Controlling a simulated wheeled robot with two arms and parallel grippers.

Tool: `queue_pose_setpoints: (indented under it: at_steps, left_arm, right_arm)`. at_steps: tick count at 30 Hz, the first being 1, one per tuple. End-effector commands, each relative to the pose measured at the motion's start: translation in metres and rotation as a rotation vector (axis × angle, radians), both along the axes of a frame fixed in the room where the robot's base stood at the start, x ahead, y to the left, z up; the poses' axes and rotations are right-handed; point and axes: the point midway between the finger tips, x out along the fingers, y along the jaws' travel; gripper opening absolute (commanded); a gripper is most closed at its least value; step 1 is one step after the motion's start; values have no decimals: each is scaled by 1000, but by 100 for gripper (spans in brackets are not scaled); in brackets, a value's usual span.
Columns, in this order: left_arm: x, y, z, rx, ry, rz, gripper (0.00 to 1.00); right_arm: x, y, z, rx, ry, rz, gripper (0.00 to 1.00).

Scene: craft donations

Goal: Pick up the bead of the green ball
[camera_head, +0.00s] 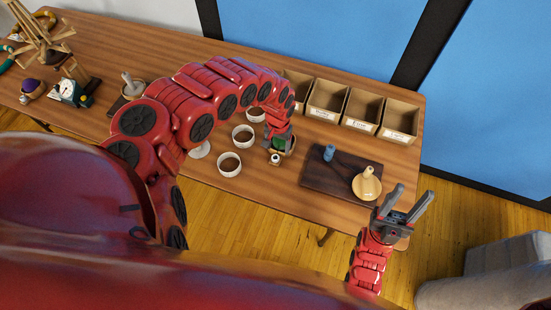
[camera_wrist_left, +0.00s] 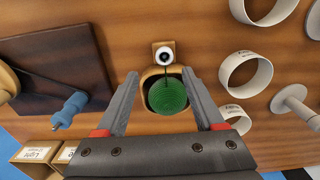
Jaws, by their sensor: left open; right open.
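The green ball (camera_wrist_left: 167,97) looks like wound thread and sits in a small wooden holder. Its bead (camera_wrist_left: 164,55) is white with a dark centre, rests on a small wooden block, and a dark cord runs from it to the ball. In the head view the bead (camera_head: 275,159) shows just below my left gripper, and the green ball (camera_head: 277,144) is partly hidden by it. My left gripper (camera_wrist_left: 160,73) is open, its fingers either side of the ball, the bead just beyond the tips. My right gripper (camera_head: 413,197) is open and empty, off the table's near right corner.
White cups (camera_head: 230,164) stand left of the ball. A dark board (camera_head: 325,179) with a blue piece (camera_head: 329,152) and a wooden tool (camera_head: 367,184) lies to the right. Labelled open boxes (camera_head: 361,109) line the back. A clock (camera_head: 70,91) stands at the far left.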

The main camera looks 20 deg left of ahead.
Motion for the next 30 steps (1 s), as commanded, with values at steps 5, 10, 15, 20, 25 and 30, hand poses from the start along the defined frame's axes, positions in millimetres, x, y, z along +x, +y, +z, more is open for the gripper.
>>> queue_pose_setpoints:
  at_steps: [5,10,15,20,25,30]
  left_arm:
    - [-1,0,-13,0,2,0,70]
    - [-1,2,-19,-2,-1,2,70]
    - [-5,6,-38,-3,2,2,70]
    - [-4,5,-55,-5,0,-1,70]
    - [-3,8,-63,0,-3,2,70]
    - [-3,8,-64,1,-2,1,70]
  right_arm:
    - [0,0,0,0,0,0,50]
    - [0,0,5,0,0,0,50]
    - [0,0,14,0,0,0,50]
    - [0,0,16,0,0,0,50]
    - [0,0,17,0,0,0,50]
    - [0,0,16,0,0,0,50]
